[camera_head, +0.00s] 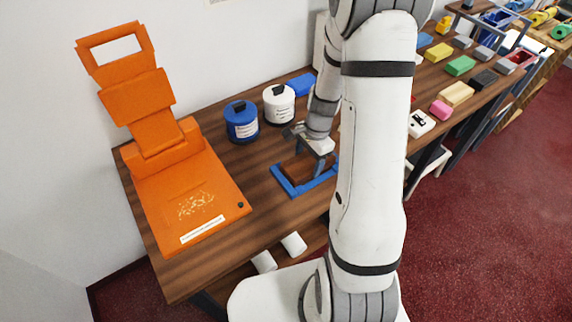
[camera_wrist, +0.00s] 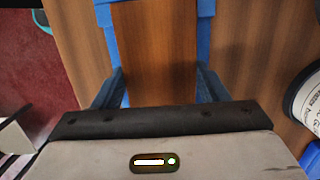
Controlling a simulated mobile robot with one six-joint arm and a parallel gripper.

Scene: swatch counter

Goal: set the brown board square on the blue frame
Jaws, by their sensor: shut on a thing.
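The brown board (camera_wrist: 154,50) lies between the two fingers of my gripper (camera_wrist: 158,82) in the wrist view, and the gripper is shut on it. The blue frame (camera_wrist: 205,8) shows along both sides of the board there; I cannot tell whether the board touches it. In the head view the blue frame (camera_head: 290,188) lies on the wooden counter, with my gripper (camera_head: 317,166) above its far right part. The board is dark and mostly hidden there by my gripper and arm, and the frame's right side is partly hidden by my arm.
A blue canister (camera_head: 241,122) and a white canister (camera_head: 279,104) stand behind the frame. A large orange stand (camera_head: 190,200) fills the counter's left end. A white device (camera_head: 420,123) and several coloured blocks lie to the right. Bare counter (camera_head: 255,165) shows left of the frame.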

